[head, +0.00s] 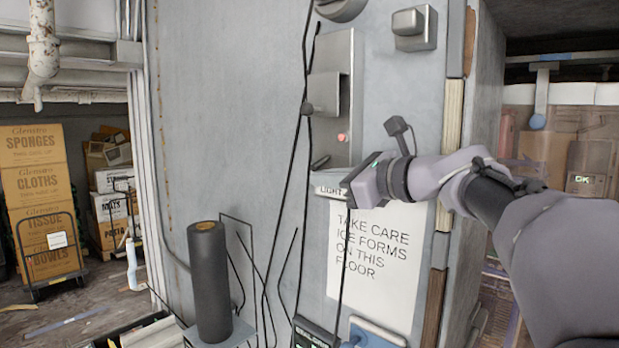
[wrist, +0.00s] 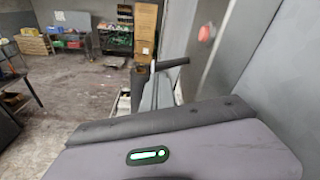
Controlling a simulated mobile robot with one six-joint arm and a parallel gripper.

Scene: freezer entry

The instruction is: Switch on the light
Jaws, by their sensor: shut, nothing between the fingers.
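A metal switch plate (head: 336,95) is fixed to the grey wall panel, with a small red button (head: 343,137) low on it. The red button also shows blurred in the wrist view (wrist: 207,32). A white label reading LIGHT (head: 330,191) is below the plate. A short dark lever (head: 320,162) sits at the plate's lower left; I cannot tell which part works the light. My gripper (head: 347,191) is shut and empty, in front of the label's right end and below the red button. I cannot tell if it touches the wall.
A warning sign (head: 372,245) hangs below the label. Black cables (head: 295,170) run down the panel left of the plate. A dark roll (head: 209,280) stands at lower left. Stacked boxes (head: 38,195) are far left. A grey box (head: 414,28) is at upper right.

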